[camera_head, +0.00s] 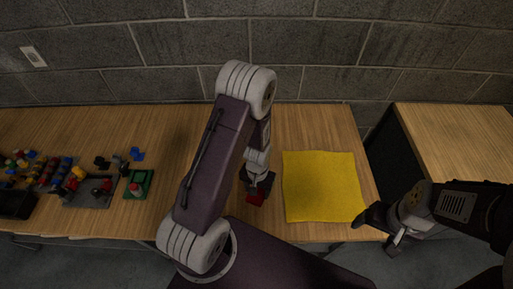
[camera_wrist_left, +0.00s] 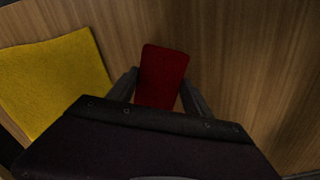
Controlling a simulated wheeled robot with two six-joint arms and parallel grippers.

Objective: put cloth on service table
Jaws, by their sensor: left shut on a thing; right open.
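The yellow cloth (camera_head: 322,187) lies flat on the long wooden table (camera_head: 200,130), near its right end. It also shows at the left of the left wrist view (camera_wrist_left: 55,78). My left gripper (camera_head: 257,190) is left of the cloth, shut on a red block (camera_wrist_left: 163,72) that sits between its fingers over the wood. In the head view only a small part of the red block shows below the fingers. My right gripper (camera_head: 381,231) is open and empty, just off the cloth's lower right corner by the table's front edge. Whether it touches the cloth I cannot tell.
A second wooden table (camera_head: 460,140) stands at the right across a dark gap; its visible top is bare. Several coloured toy bricks (camera_head: 70,180) and a green piece (camera_head: 138,184) lie at the left of the long table. A grey block wall runs behind.

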